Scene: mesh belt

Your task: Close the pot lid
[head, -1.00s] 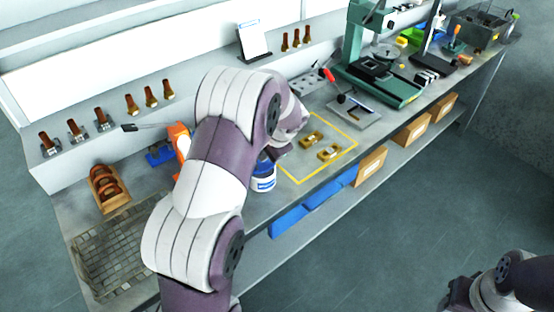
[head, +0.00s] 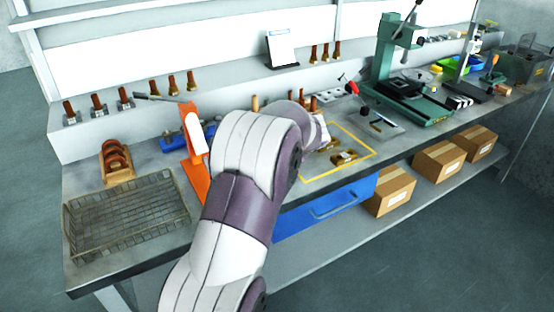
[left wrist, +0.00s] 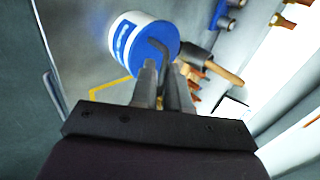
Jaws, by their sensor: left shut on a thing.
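The pot (left wrist: 125,38) shows in the left wrist view as a white cylinder with a blue label. Its round blue lid (left wrist: 165,32) faces my left gripper (left wrist: 167,85). The gripper's narrow grey fingers are close together on a dark grey bent rod (left wrist: 154,45) that reaches across the lid's face; whether it is fixed to the lid is unclear. I cannot tell whether the lid sits fully on the pot. In the head view my left arm hides the pot and the gripper. My right gripper is not in view.
An orange upright tool (head: 194,150) stands left of my arm. A wire basket (head: 80,235) and a wooden holder (head: 117,175) lie at the bench's left. A yellow outline (head: 362,137) holds small brass pieces (head: 345,157). A green machine (head: 388,55) stands farther right.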

